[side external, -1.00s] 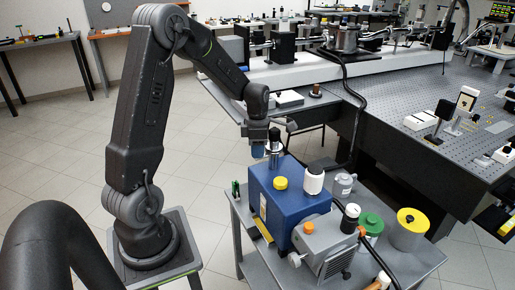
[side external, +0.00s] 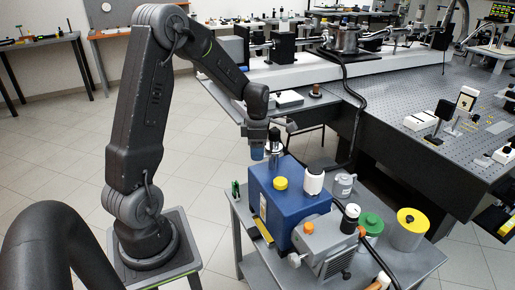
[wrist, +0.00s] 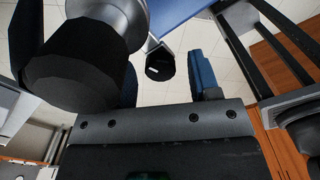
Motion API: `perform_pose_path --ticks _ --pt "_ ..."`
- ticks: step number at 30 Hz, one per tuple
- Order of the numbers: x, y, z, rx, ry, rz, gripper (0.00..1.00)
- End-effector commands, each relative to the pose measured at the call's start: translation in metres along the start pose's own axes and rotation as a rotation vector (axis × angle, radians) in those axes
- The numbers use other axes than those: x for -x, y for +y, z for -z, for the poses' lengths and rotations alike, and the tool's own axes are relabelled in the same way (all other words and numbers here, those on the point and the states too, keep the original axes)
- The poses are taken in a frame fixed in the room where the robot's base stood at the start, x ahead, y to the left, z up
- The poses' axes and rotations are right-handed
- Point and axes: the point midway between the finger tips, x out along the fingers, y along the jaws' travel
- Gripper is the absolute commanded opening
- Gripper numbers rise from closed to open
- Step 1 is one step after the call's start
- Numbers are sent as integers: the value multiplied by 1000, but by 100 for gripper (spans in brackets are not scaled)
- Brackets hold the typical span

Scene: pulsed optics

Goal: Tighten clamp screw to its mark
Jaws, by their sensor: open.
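In the wrist view, a small black knob (wrist: 160,66), which looks like the clamp screw, carries a short white mark on its face. It shows between the two blue fingers of my gripper (wrist: 168,82). The fingers are apart, one on each side of the knob in the picture, with no visible contact. In the side view my gripper (side external: 258,152) points down at the back left of the blue pump unit (side external: 275,195), beside a silver and black cylinder (side external: 274,146). The clamp screw cannot be made out there.
A large black and silver cylindrical part (wrist: 75,68) is close to the left finger in the wrist view. A grey cart (side external: 246,262) carries the pump unit, a white-capped filter (side external: 313,181) and several cans. The optical table (side external: 420,95) stands behind to the right.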

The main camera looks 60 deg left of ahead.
Motion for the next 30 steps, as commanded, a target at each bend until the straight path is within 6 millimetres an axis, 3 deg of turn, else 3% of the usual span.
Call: perform_pose_path --ticks 8,21,30 --pt "9 0 0 0 -1 -3 56" --pt "100 1 0 0 -3 -5 56" --pt "135 0 0 0 -1 -1 56"
